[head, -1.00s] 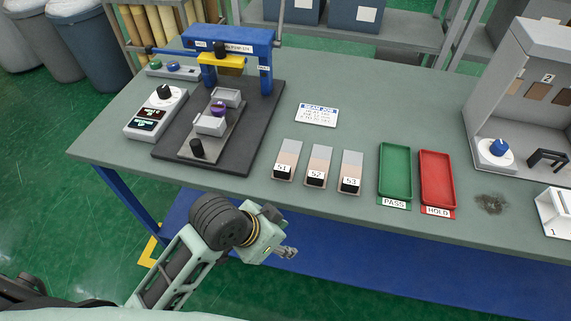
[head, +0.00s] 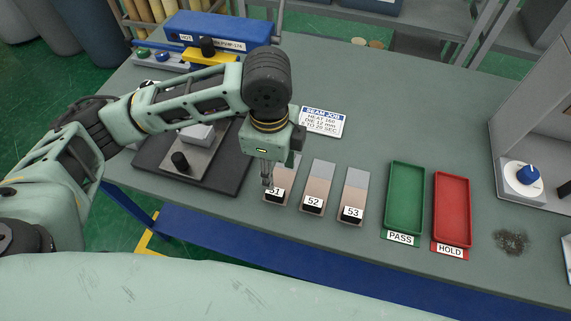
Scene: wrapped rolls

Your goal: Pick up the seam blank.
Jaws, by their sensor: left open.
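Three seam blanks lie in a row on the grey-green table, each grey at the far end, tan in the middle and black at the near end with a white label. They are S1 (head: 285,193), S2 (head: 318,187) and S3 (head: 353,196). My left gripper (head: 267,183) points down over the left edge of S1, at its near part. It is open and empty, and its fingers hide part of S1. I cannot tell whether the fingertips touch the blank or the table. My right gripper is not in view.
A green PASS tray (head: 405,199) and a red HOLD tray (head: 452,210) lie right of the blanks. A job card (head: 323,121) lies behind the blanks. A grey booth (head: 540,110) stands far right.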

